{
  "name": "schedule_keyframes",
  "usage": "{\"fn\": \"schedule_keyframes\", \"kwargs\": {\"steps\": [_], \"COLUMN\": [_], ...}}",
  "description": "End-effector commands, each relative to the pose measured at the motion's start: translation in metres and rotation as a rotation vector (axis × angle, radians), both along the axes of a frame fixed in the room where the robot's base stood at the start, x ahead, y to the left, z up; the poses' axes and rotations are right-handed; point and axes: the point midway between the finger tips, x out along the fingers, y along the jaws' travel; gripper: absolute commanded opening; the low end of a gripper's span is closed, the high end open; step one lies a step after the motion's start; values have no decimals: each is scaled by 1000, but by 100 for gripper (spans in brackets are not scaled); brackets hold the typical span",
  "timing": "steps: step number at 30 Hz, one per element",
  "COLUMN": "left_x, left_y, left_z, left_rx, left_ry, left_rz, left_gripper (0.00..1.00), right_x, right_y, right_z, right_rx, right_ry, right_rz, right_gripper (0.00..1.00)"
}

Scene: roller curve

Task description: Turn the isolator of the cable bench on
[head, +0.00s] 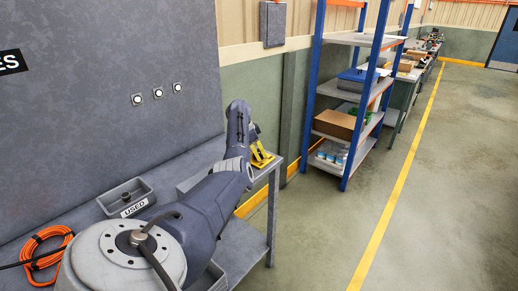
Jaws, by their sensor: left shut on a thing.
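The cable bench (75,205) runs along the grey panel at the left. A yellow part (261,158), which looks like the isolator, sits at the bench's far right end. My left arm reaches over the bench, and its wrist and gripper (256,148) are bent down at the yellow part. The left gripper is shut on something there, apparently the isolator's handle. My own arm hides most of the fingers and the handle, so I cannot tell which way the handle points. My right gripper is not in view.
A grey tray marked USED (126,198) and an orange cable coil (46,248) lie on the bench. A blue shelf rack (342,100) with boxes stands beyond its right end. The floor (330,225) to the right is clear, with a yellow line.

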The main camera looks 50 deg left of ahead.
Motion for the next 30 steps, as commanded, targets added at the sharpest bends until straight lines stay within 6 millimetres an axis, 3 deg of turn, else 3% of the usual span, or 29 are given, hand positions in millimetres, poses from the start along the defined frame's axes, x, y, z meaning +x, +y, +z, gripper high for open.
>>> {"fn": "schedule_keyframes", "kwargs": {"steps": [4, 5, 11, 22, 30], "left_x": [2, 1, 1, -1, -14], "left_y": [-1, -2, -1, 1, 7], "left_z": [0, 0, 0, 6, 44], "left_rx": [-2, -2, -1, 0, 0], "left_ry": [-3, -3, -2, -3, -6], "left_rz": [0, 0, 1, 3, 2], "left_gripper": [11, 43, 66, 66, 66], "right_x": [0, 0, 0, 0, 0], "right_y": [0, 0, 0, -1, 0], "right_z": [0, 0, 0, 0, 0], "right_rx": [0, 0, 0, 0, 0], "right_ry": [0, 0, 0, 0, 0], "right_rz": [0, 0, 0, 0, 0], "right_gripper": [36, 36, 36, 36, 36]}}
